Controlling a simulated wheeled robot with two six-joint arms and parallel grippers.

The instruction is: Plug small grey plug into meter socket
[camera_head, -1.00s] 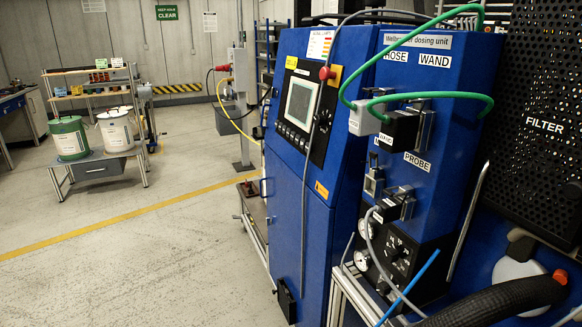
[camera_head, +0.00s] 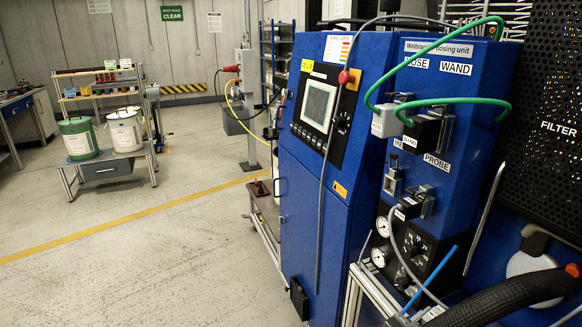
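The blue dosing unit (camera_head: 455,75) stands at the right, with labels for hose, wand and probe. A small grey plug (camera_head: 408,208) on a thin grey cable sits at the lower latched socket, below the PROBE label; how deeply it is seated I cannot tell. A metal latched socket (camera_head: 393,182) is to its upper left, under a partly hidden label that I cannot read fully. It looks empty. Above are a light grey plug (camera_head: 384,121) and a black plug (camera_head: 421,134), both with green hoses. Neither of my grippers is in view.
A blue cabinet with a screen (camera_head: 318,105) stands left of the unit. A thick black hose (camera_head: 505,300) and a perforated filter panel (camera_head: 545,130) are at the right. Two drums (camera_head: 78,138) stand on a bench at the far left. The floor between is clear.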

